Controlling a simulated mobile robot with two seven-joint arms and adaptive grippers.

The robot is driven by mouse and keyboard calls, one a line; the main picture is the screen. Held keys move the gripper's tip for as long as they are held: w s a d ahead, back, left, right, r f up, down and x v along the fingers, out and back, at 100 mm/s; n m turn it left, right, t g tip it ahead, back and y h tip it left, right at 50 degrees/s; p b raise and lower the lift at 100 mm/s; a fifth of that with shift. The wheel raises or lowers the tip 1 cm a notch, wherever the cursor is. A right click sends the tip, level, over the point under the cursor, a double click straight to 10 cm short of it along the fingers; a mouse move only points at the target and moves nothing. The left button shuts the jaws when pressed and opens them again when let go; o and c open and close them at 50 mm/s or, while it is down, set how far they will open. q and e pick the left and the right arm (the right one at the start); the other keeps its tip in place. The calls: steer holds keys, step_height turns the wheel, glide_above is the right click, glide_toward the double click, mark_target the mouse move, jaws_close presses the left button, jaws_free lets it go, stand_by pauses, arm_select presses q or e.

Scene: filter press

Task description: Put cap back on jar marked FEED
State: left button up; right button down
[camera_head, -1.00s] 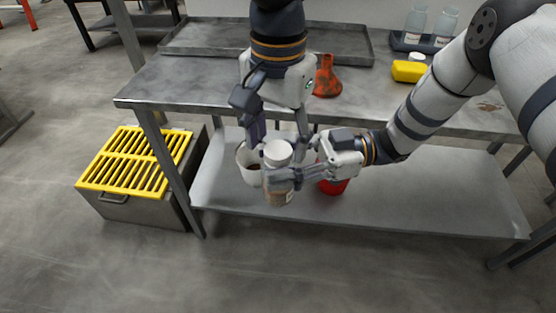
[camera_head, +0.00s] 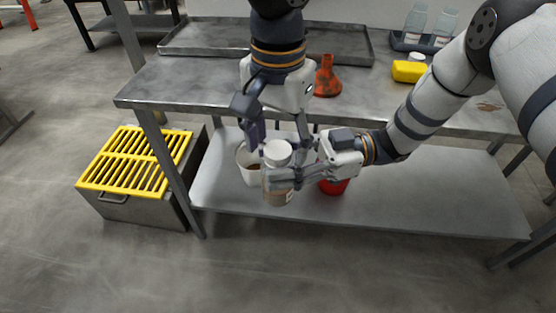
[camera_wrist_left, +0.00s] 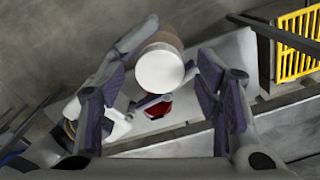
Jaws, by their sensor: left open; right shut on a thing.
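My right gripper (camera_head: 282,179) is shut on a jar (camera_head: 277,197) with brownish contents and a small label too small to read. It holds the jar upright in front of the lower shelf. A white cap (camera_head: 277,151) sits on top of the jar. In the left wrist view the round cap (camera_wrist_left: 160,70) hides most of the jar body (camera_wrist_left: 164,40). My left gripper (camera_head: 280,143) points down just above the cap. In the left wrist view its fingers (camera_wrist_left: 160,92) are open on either side of the cap, with gaps.
A white pail (camera_head: 246,172) and a red container (camera_head: 334,187) stand on the lower shelf close behind the jar. A yellow-grated box (camera_head: 135,160) stands left.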

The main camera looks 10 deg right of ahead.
arm_select(q)
steer(key=shift+r, duration=0.1)
steer(key=shift+r, duration=3.95)
steer(key=shift+c, duration=0.2)
steer(key=shift+f, duration=0.15)
step_height(320, 180, down, 8)
steer(key=shift+r, duration=0.1)
steer(key=shift+c, duration=0.2)
